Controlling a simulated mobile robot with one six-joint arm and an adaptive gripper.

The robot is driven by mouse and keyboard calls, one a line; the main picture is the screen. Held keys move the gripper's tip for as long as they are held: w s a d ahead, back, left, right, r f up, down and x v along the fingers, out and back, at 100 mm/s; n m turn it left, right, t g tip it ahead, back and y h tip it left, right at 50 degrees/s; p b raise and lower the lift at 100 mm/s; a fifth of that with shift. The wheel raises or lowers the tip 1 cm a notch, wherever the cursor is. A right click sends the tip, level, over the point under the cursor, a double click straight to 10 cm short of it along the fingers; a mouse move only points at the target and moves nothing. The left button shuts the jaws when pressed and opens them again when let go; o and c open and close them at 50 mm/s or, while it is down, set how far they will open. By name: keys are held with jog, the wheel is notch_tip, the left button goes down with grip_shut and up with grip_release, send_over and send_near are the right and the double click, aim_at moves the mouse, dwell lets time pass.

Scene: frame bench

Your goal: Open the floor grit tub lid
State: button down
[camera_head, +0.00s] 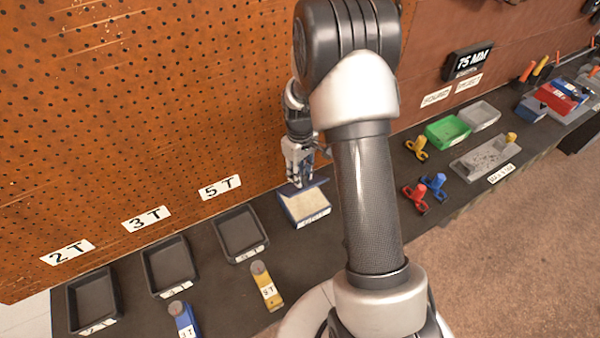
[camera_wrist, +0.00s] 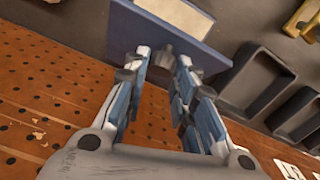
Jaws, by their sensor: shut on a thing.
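The grit tub (camera_head: 316,219) is a small blue box with a pale label on its front, standing on the dark bench near the pegboard. Its pale, sandy inside (camera_head: 308,203) is exposed from above. Its blue lid (camera_head: 285,188) is tilted up at the back edge; in the wrist view the lid (camera_wrist: 207,58) is a broad blue panel, with the pale grit (camera_wrist: 185,14) beyond it. My gripper (camera_head: 297,181) is at the lid on the pegboard side. In the wrist view its fingers (camera_wrist: 162,56) are closed around a small dark knob on the lid. The hinge is hidden.
Black trays (camera_head: 241,233) stand left of the tub under labels, with a yellow tagged piece (camera_head: 265,287) in front. Right of my arm are a green bin (camera_head: 447,131), a grey fixture (camera_head: 487,157) and coloured knobs (camera_head: 414,195). The pegboard (camera_head: 180,100) rises close behind my gripper.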

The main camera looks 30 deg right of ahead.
jog(key=shift+w+d, duration=0.25)
jog(key=shift+w, duration=0.2)
jog(key=c, duration=1.8)
grip_release()
jog(key=o, duration=0.4)
jog(key=shift+w+d+f, duration=0.1)
jog(key=shift+w, duration=0.05)
jog(key=shift+o, duration=0.2)
